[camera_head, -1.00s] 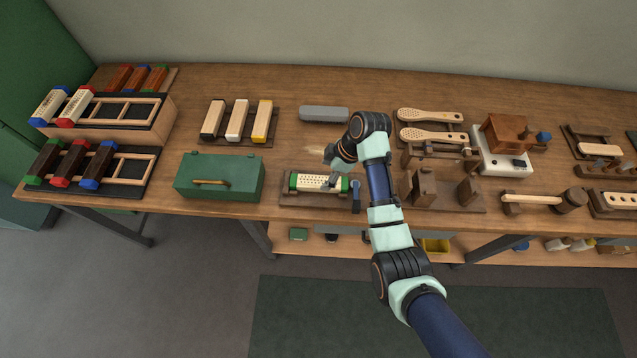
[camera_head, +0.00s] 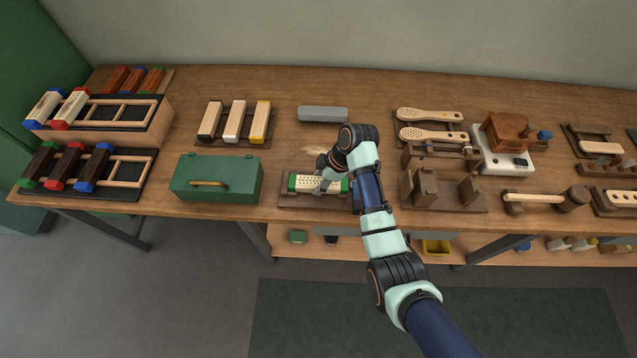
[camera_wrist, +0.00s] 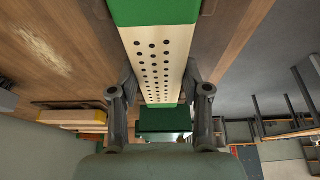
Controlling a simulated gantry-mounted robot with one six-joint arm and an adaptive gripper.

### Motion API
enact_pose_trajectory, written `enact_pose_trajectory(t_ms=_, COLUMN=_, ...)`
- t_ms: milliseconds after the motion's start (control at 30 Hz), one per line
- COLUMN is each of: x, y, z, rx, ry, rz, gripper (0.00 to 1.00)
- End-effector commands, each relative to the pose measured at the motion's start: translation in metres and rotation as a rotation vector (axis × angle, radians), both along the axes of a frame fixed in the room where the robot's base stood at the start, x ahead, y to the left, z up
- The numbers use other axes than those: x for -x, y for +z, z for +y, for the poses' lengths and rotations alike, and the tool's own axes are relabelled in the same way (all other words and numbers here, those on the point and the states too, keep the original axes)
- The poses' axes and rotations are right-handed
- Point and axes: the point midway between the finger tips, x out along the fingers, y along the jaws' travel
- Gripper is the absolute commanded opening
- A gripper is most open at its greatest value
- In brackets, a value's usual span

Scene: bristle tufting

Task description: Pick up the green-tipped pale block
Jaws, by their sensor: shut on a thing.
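The green-tipped pale block (camera_head: 304,181) lies in a dark wooden holder (camera_head: 288,202) near the front edge of the bench. It is pale with rows of dark holes and a green cap at each end. My gripper (camera_head: 324,182) is over the middle of the block, with its fingers down along the long sides. In the wrist view the block (camera_wrist: 158,66) runs between the two fingers of my gripper (camera_wrist: 160,88), which are shut on it. The block appears still at the level of the holder. My wrist and fingers hide part of it in the head view.
A green box (camera_head: 217,178) stands left of the holder. A grey block (camera_head: 322,114) lies behind it, with pale fibres (camera_head: 322,148) between. Wooden stands (camera_head: 424,187) are close on the right. Racks of capped blocks (camera_head: 125,112) fill the far left.

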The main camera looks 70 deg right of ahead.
Motion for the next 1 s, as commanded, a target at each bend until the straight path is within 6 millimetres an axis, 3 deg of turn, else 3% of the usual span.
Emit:
enact_pose_trajectory(t_ms=167, x=0.0, y=0.006, z=0.0, rx=0.001, ry=0.001, rz=-0.001, gripper=0.06)
enact_pose_trajectory(t_ms=267, x=-0.001, y=0.024, z=-0.001, rx=0.003, ry=0.0, rz=-0.002, gripper=0.06)
enact_pose_trajectory(t_ms=733, x=0.0, y=0.179, z=0.0, rx=0.001, ry=-0.001, rz=-0.002, gripper=0.06)
enact_pose_trajectory(t_ms=833, x=0.0, y=0.194, z=0.0, rx=-0.002, ry=-0.001, rz=-0.001, gripper=0.06)
enact_pose_trajectory(t_ms=1000, x=0.0, y=0.202, z=0.0, rx=-0.001, ry=-0.001, rz=-0.001, gripper=0.06)
